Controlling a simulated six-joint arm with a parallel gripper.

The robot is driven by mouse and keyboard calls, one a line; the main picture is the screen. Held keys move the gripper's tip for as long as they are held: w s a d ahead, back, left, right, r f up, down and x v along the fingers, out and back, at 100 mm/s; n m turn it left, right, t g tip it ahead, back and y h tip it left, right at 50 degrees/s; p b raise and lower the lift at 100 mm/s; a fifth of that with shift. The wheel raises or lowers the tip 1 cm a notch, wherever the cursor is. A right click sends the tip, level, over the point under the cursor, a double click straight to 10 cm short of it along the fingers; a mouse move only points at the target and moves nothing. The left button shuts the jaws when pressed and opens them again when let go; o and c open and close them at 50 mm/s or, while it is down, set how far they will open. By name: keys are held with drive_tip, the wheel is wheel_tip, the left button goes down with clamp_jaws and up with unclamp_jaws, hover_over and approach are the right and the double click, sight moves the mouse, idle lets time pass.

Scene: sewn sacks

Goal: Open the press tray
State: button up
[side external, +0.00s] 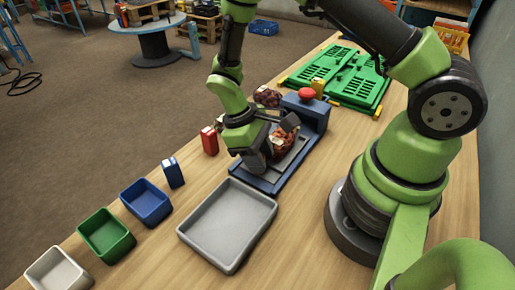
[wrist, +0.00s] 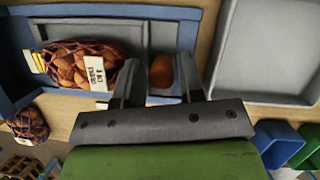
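The press (side external: 310,112) is a blue frame on the wooden table with a red knob on its far block. Its grey press tray (wrist: 168,38) lies inside the blue frame. A netted sack (side external: 283,143) of orange-brown produce with a white label lies on the tray; it also shows in the wrist view (wrist: 75,68). My gripper (wrist: 158,65) is over the near end of the press, pointing down, with its fingers apart. A rounded orange-brown piece (wrist: 161,71) shows between the fingers, apparently untouched; I cannot tell whether it is a handle.
A grey shallow tray (side external: 228,232) is close in front of the press. Blue (side external: 147,207), green (side external: 105,240) and white (side external: 58,277) bins line the left edge. Red (side external: 209,141) and blue (side external: 172,172) boxes stand nearby.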

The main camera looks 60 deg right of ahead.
drive_tip(key=v, duration=1)
drive_tip(key=s+r+m+t+y, duration=0.1)
drive_tip(key=s+r+m+t, duration=0.1)
drive_tip(key=r, duration=0.4)
drive_tip(key=s+r+m+t+y, duration=0.1)
drive_tip(key=s+r+t, duration=0.15)
drive_tip(key=r, duration=0.35)
drive_tip(key=s+r+m+t+y, duration=0.1)
drive_tip(key=s+r+m+t, duration=0.2)
drive_tip(key=s+r+t, duration=0.3)
drive_tip(key=shift+s+r+m+t, duration=0.25)
drive_tip(key=shift+s+t, duration=0.2)
drive_tip(key=shift+s, duration=0.95)
